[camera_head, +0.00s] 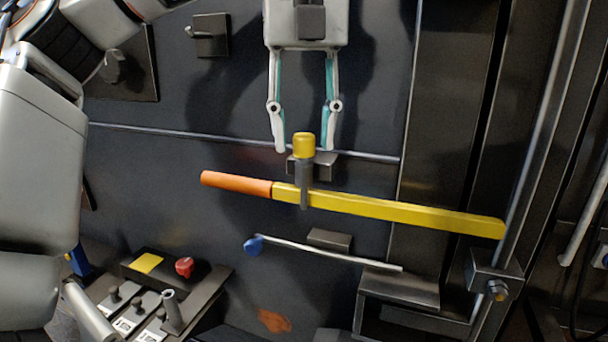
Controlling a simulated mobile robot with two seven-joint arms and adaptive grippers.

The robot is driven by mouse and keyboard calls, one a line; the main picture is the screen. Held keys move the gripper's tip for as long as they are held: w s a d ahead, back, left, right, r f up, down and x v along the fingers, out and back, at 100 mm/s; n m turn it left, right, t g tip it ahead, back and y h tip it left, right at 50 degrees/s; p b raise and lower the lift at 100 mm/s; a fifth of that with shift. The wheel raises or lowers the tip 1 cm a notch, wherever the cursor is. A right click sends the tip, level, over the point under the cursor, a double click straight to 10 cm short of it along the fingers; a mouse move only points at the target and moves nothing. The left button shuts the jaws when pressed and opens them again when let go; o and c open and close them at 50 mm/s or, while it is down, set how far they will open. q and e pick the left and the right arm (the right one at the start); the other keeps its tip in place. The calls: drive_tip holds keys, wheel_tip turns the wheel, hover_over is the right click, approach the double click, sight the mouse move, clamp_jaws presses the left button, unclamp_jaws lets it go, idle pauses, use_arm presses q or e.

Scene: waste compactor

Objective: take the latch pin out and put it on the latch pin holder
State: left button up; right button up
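The latch pin (304,146) has a yellow cap and a grey shaft. It stands upright across the yellow bar (400,210) near the bar's orange grip. A dark plate with a short peg (208,34) at the upper left may be the latch pin holder; I cannot be sure. My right gripper is not in view.
Below the bar is a thin metal rod with a blue knob (254,244). A control box with a red button (184,267) and levers stands at the lower left. Metal rails and a bracket (495,276) close off the right. The dark panel left of the bar is mostly bare.

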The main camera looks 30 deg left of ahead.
use_arm(q)
clamp_jaws()
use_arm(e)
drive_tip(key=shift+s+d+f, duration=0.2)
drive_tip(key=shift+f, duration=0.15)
use_arm(q)
drive_tip(key=shift+r+p, duration=0.4)
drive_tip(key=shift+p, duration=0.25)
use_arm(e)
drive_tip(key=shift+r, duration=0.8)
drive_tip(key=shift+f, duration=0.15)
